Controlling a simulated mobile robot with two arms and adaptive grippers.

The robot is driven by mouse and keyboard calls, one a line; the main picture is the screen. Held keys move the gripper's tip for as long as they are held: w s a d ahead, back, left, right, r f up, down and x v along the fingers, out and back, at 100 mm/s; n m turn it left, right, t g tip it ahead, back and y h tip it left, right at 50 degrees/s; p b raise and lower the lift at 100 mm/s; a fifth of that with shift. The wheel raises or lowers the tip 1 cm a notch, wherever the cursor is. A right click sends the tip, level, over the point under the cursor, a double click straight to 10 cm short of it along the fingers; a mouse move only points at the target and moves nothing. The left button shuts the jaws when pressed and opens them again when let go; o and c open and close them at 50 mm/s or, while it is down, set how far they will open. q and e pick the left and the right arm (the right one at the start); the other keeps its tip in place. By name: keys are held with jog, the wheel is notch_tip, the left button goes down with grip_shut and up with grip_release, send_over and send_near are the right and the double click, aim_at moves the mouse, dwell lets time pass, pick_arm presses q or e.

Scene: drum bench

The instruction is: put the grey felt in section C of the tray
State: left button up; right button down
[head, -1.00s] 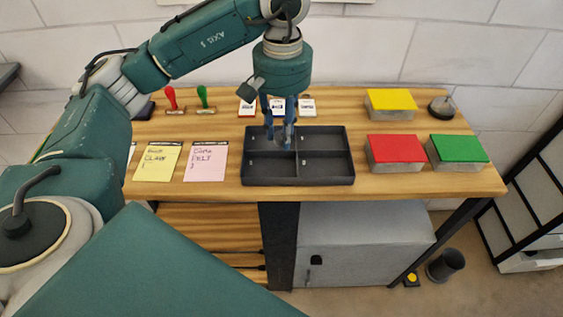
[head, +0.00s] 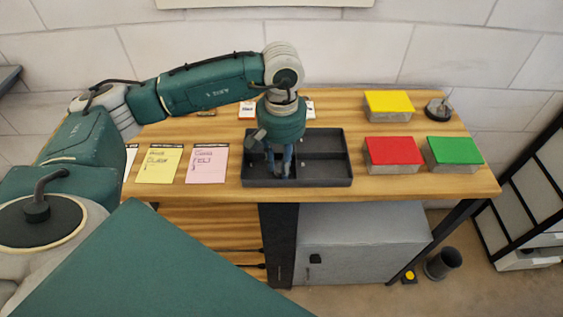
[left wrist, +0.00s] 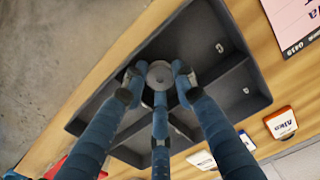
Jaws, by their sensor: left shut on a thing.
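My left gripper (head: 280,172) points down over the front left compartment of the dark tray (head: 342,183). Its fingers are shut on a round grey piece, the grey felt (left wrist: 160,74), best seen in the left wrist view. The fingers hide most of the felt in the head view. The felt is low at the tray, near its front edge; I cannot tell whether it touches the floor. The tray (left wrist: 205,38) has four compartments with small pale marks that are too small to read. My right gripper is not in view.
Red (head: 393,151), green (head: 455,150) and yellow (head: 389,103) topped boxes stand right of the tray. Yellow (head: 158,163) and pink (head: 206,163) notes lie left of it. Small cards (left wrist: 281,122) lie behind it. My left arm covers the back left.

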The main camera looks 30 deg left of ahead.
pick_arm(q)
jog(key=shift+f, duration=0.15)
jog(key=o, duration=0.4)
jog(key=shift+r, duration=0.55)
jog(key=shift+r+b, duration=1.25)
jog(key=shift+r, duration=4.4)
